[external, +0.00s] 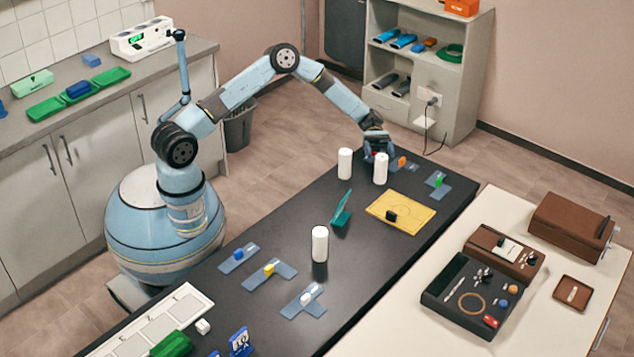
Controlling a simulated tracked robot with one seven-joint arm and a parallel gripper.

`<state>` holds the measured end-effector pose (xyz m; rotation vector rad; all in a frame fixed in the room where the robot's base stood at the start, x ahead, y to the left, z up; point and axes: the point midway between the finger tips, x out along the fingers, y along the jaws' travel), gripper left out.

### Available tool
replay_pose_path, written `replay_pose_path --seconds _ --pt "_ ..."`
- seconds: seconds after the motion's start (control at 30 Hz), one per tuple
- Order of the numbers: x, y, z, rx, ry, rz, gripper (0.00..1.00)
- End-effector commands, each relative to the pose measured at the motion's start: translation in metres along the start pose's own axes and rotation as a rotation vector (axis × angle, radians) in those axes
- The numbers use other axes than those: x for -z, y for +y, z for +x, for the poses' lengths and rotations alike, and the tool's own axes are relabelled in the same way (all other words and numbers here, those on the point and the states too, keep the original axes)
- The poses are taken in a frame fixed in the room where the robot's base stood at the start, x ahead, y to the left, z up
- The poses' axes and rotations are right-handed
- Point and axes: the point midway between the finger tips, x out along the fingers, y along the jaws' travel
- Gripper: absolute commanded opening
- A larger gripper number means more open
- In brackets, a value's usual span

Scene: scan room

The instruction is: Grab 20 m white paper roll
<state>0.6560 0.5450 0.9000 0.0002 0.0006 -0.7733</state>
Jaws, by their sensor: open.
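Three upright white paper rolls stand on the black table. One roll (380,169) is at the far end, close to my gripper. A second roll (345,163) stands just left of it, and a third roll (320,244) stands nearer the camera, in the middle of the table. No length marking is readable on any of them. My gripper (377,152) is low over the far end of the table, at and partly behind the top of the far-right roll. It is open. Its fingertips are small and partly hidden, so I cannot tell whether they touch that roll.
A yellow board (398,213) with a small black item and a teal stand (342,211) lie near the far rolls. Small blue holders with coloured pieces (270,268) are spread around. A white table (480,230) with brown cases and a black tray (455,303) adjoins on the right.

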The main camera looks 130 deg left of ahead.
Motion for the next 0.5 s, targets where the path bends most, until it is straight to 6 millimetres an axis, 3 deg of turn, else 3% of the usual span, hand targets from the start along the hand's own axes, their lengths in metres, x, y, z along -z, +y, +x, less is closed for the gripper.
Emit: replay_pose_path --seconds 0.3,0.5 --pt "0.0 -0.002 0.04 0.001 -0.001 -0.001 0.8" --pt "0.0 -0.002 0.046 0.0 -0.001 0.0 0.8"
